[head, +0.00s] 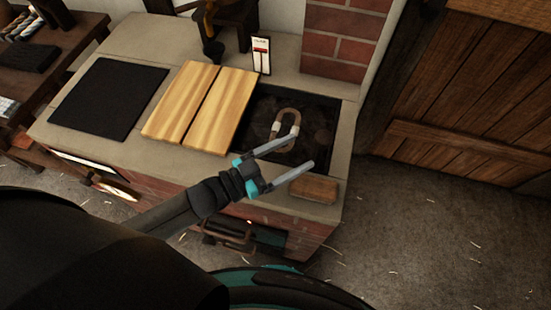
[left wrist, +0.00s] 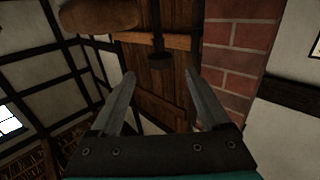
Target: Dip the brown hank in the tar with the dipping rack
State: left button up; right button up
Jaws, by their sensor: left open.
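The brown hank (head: 287,118), a loop with pale ends, lies in the dark tar opening (head: 262,108) of the brick hearth. I cannot make out the dipping rack clearly; a brown wooden block (head: 314,188), possibly its handle, sits at the front edge of the opening. My left gripper (head: 304,147) is open and empty, with its fingers over the near right part of the opening, close to the hank and above the block. In the left wrist view my gripper (left wrist: 160,74) also shows nothing between its fingers. My right gripper is out of view.
Two wooden lid boards (head: 183,100) cover the left of the opening. A black plate (head: 108,98) lies farther left on the stone top. A small white gauge card (head: 261,55) stands behind. A brick pillar (head: 340,42) rises at the back, and a wooden door (head: 470,95) is at right.

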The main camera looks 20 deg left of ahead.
pick_arm(q)
jog(key=shift+v, duration=2.05)
